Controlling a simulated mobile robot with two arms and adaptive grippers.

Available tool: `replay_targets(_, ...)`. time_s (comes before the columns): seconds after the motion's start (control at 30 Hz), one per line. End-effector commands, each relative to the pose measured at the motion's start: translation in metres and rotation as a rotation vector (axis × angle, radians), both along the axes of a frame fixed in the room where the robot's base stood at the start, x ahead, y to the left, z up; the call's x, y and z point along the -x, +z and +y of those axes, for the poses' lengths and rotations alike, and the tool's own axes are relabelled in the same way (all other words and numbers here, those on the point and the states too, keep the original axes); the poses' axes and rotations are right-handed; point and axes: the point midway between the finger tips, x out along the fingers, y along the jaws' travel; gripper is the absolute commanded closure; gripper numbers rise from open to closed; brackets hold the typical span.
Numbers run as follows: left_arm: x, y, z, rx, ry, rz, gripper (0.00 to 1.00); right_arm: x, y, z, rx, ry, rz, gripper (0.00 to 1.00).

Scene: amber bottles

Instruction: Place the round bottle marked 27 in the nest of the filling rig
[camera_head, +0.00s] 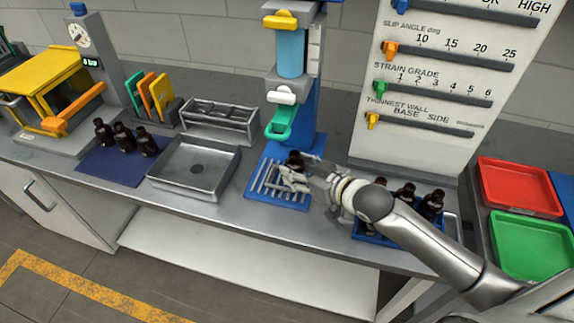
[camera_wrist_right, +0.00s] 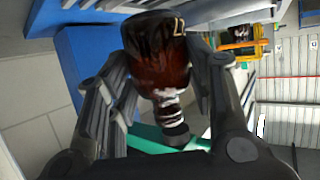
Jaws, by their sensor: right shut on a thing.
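My right gripper (camera_head: 296,174) is shut on a dark amber round bottle (camera_head: 294,158) in front of the filling rig (camera_head: 291,55), above its blue slatted base (camera_head: 262,188). In the right wrist view the bottle (camera_wrist_right: 160,65) lies between the fingers of my right gripper (camera_wrist_right: 160,85), its dark neck toward the lower right. Pale figures near its base start with a 2; the rest is not clear. A green U-shaped part (camera_head: 281,124) of the rig is just behind and above the bottle. I cannot tell which part is the nest, or whether the bottle touches the rig. My left gripper is not in view.
Several dark bottles stand in a blue tray (camera_head: 372,229) under my right forearm. More stand on a dark blue mat (camera_head: 103,170) at left. An empty metal tray (camera_head: 194,167) and rack (camera_head: 222,120) lie between. Red (camera_head: 519,186) and green (camera_head: 532,244) trays are at right.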

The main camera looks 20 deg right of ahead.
Motion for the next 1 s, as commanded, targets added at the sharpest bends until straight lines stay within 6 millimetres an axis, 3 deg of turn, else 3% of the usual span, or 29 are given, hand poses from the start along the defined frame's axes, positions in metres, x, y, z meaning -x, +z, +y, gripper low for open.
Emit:
replay_targets(0.1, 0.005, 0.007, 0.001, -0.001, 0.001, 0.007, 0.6, -0.022, 0.005, 0.009, -0.003, -0.001, -0.003, 0.77)
replay_targets(0.3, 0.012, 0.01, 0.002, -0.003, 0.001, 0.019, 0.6, -0.042, 0.001, 0.017, -0.002, 0.001, 0.0, 0.77)
replay_targets(0.7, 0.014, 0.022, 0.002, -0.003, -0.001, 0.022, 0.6, -0.043, -0.034, 0.018, 0.0, 0.002, 0.001, 0.77)
replay_targets(1.0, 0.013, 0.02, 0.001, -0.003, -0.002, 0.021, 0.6, -0.043, -0.036, 0.018, 0.0, 0.002, -0.001, 0.77)
